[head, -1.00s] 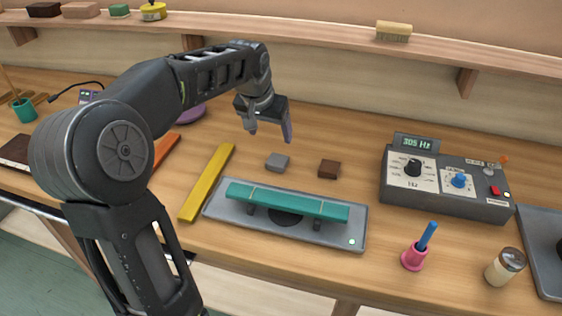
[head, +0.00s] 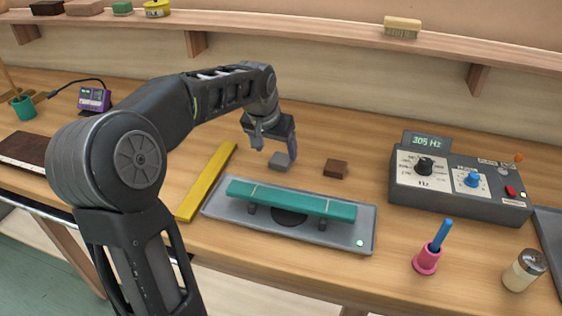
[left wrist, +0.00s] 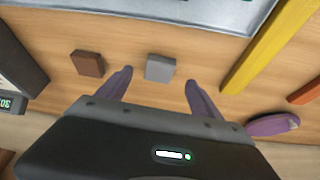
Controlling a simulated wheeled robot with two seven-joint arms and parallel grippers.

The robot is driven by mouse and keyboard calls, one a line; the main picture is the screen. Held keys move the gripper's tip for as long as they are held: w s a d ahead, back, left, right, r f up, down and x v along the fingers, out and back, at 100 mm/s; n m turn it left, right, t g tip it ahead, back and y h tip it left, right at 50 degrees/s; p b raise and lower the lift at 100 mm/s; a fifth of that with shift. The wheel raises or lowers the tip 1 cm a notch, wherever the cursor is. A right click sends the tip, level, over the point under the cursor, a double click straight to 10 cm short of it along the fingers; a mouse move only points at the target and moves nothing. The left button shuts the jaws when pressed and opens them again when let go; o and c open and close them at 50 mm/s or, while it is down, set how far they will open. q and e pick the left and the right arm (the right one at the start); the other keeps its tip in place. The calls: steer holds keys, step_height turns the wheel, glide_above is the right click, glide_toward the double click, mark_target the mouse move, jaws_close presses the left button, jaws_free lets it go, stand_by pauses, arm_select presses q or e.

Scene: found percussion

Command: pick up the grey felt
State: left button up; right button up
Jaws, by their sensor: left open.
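The grey felt (head: 280,162) is a small grey block lying on the bench behind the tray with the teal bar. It also shows in the left wrist view (left wrist: 160,68), just beyond and between my fingertips. My left gripper (head: 273,150) is open and points down above the felt, partly overlapping it in the head view. In the left wrist view its two purple fingers (left wrist: 158,82) stand apart, one on each side of the line to the felt. The fingers do not visibly touch the felt. My right gripper is not in view.
A brown block (head: 335,168) lies just right of the felt. The grey tray (head: 215,207) with a teal bar (head: 290,200) is in front. A yellow bar (head: 207,182) lies left. A control box (head: 460,190), pink holder (head: 427,260) and jar (head: 524,270) stand right.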

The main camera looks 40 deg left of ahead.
mark_target(280, 160)
arm_select(q)
steer(key=shift+w+f, duration=0.15)
steer(key=shift+f, duration=0.2)
steer(key=shift+f, duration=0.1)
steer(key=p+x, duration=0.1)
steer(key=x, duration=0.4)
steer(key=shift+w+a, duration=0.1)
steer(key=shift+w, duration=0.05)
steer(key=shift+c, duration=0.4)
steer(key=c, duration=1.3)
step_height(280, 160, up, 10)
steer(key=shift+r, duration=0.1)
